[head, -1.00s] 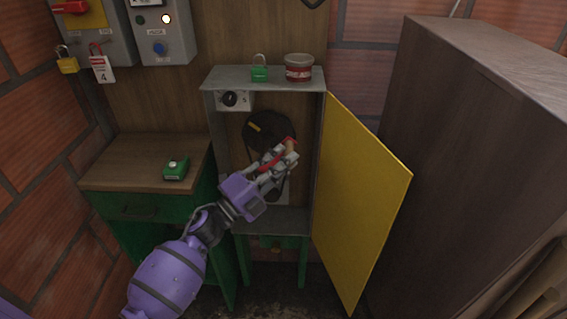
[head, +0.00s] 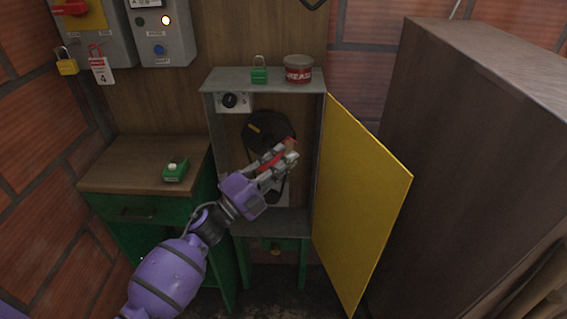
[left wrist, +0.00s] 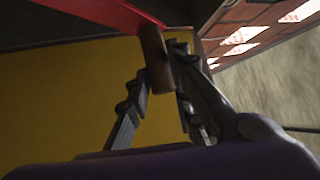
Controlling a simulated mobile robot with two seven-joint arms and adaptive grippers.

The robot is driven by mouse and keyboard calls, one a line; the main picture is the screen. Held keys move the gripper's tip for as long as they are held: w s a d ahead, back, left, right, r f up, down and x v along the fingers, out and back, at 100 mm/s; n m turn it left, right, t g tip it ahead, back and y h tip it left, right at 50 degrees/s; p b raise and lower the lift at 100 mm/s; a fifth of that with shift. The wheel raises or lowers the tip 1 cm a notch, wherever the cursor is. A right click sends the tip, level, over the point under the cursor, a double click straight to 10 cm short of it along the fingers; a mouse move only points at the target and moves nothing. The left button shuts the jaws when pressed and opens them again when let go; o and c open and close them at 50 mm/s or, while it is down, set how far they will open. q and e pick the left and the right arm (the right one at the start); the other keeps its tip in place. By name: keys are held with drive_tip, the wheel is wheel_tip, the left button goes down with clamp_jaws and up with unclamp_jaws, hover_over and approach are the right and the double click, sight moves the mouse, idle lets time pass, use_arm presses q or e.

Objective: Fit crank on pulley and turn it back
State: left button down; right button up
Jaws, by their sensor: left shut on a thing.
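A black pulley (head: 262,130) with a yellow mark sits inside the open grey cabinet (head: 219,148). My left gripper (head: 290,152) is shut on the crank in front of the pulley. The crank (head: 277,158) has a red arm, which also shows in the left wrist view (left wrist: 100,12). Its brown handle (left wrist: 157,58) is between the fingers of the left gripper (left wrist: 162,75). The fingers hide part of the crank and of the pulley. I cannot tell whether the crank is seated on the pulley. My right gripper is not in view.
The yellow door (head: 362,195) stands open to the right of the cabinet. A green padlock (head: 259,74) and a grease tin (head: 298,70) stand on top. A large brown cabinet (head: 470,150) fills the right.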

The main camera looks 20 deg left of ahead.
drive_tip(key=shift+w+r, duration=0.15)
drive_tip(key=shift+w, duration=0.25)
use_arm(q)
drive_tip(key=shift+w, duration=0.2)
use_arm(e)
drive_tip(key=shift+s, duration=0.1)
use_arm(q)
drive_tip(key=shift+w+a, duration=0.1)
drive_tip(key=shift+w, duration=0.05)
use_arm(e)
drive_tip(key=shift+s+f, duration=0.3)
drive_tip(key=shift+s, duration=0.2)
use_arm(q)
drive_tip(key=shift+w, duration=0.25)
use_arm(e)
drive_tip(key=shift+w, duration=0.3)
use_arm(q)
drive_tip(key=shift+w+a, duration=0.2)
drive_tip(key=shift+w, duration=0.15)
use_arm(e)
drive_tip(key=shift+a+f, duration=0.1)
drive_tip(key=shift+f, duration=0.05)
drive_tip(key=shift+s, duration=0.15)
use_arm(q)
drive_tip(key=shift+w+b, duration=0.1)
drive_tip(key=shift+b, duration=0.2)
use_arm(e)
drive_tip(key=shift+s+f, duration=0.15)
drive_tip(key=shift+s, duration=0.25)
